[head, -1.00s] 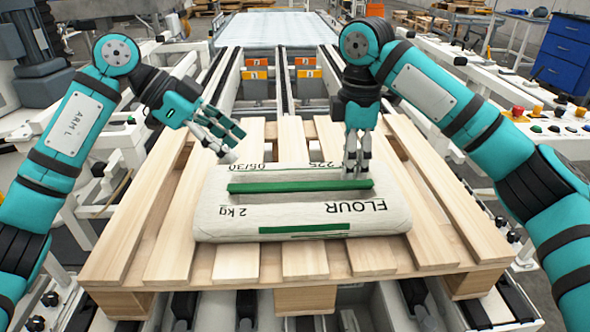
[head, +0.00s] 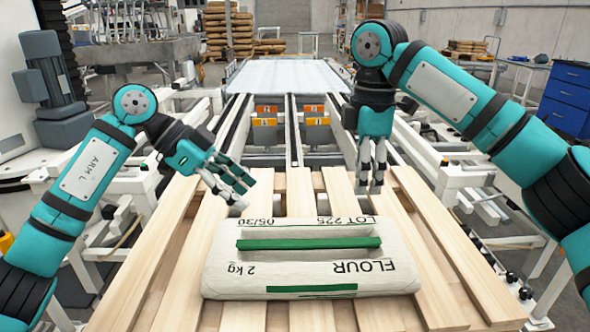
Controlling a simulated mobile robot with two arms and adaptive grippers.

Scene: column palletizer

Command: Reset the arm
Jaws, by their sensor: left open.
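A white flour sack (head: 310,257) with green bands lies flat on the wooden pallet (head: 165,270). Its printing reads upside down in part. My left gripper (head: 240,191) is open and empty, above the pallet's far left part, beyond the sack's far left corner. My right gripper (head: 369,184) points down over the pallet behind the sack's far edge, apart from the sack. Its fingers look close to each other, with nothing seen between them; how far they are open is hard to tell.
White machine frames stand on both sides. Stacked sacks (head: 228,30) are at the back, and a blue drawer cabinet (head: 568,97) is at right.

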